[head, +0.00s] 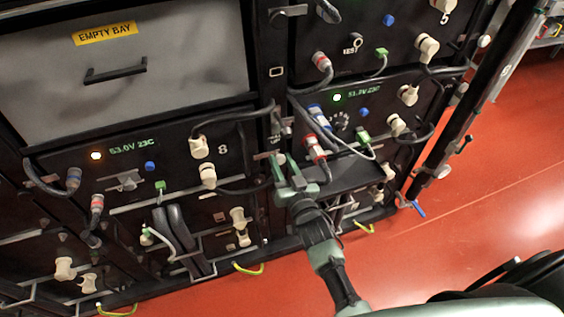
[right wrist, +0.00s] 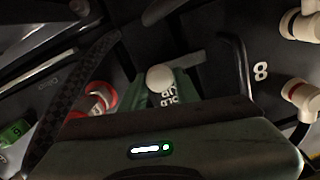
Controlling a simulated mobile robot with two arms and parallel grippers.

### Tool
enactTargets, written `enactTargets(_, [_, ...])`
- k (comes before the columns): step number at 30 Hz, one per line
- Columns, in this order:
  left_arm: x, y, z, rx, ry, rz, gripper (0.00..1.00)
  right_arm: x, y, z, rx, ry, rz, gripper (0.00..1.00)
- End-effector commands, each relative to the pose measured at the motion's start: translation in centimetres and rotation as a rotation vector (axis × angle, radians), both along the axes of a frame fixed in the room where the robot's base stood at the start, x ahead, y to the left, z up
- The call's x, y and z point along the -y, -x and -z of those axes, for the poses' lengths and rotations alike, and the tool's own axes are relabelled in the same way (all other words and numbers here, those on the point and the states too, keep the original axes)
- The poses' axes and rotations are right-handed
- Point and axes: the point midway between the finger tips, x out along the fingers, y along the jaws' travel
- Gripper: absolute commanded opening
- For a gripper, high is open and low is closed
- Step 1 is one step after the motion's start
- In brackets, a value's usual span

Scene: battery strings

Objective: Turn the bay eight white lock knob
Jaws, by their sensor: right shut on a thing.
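My right gripper (head: 286,172) is at the upright between the bay marked 8 (head: 222,150) and the bay to its right. In the right wrist view the green fingers of this gripper (right wrist: 161,88) close around a round white knob (right wrist: 160,77), whose rounded end shows between them. The 8 label (right wrist: 261,70) is to the right of the knob there. In the head view the knob is hidden by the gripper. My left gripper is not in view.
White connectors (head: 199,147) with black cables sit left of the gripper. A red connector (head: 315,150) and a green plug (head: 363,137) are close on its right. The red connector also shows in the right wrist view (right wrist: 99,98). Red floor (head: 480,200) lies open at right.

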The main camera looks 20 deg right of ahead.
Motion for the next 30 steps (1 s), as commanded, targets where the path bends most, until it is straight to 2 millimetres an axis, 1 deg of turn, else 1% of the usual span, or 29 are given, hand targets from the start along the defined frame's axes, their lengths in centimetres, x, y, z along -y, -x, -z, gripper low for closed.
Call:
enactTargets(5, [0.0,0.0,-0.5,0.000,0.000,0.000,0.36,0.0,0.0,-0.1,-0.003,-0.070,0.000,0.00])
enactTargets(11, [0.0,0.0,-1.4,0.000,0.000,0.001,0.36,0.0,0.0,-0.1,-0.009,-0.215,-0.001,0.00])
enactTargets(21, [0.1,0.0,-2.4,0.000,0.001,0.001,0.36,0.1,0.0,-0.1,-0.019,-0.536,-0.001,0.00])
enactTargets(30, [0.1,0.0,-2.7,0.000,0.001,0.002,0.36,0.2,0.0,0.2,-0.029,-0.821,-0.001,0.00])
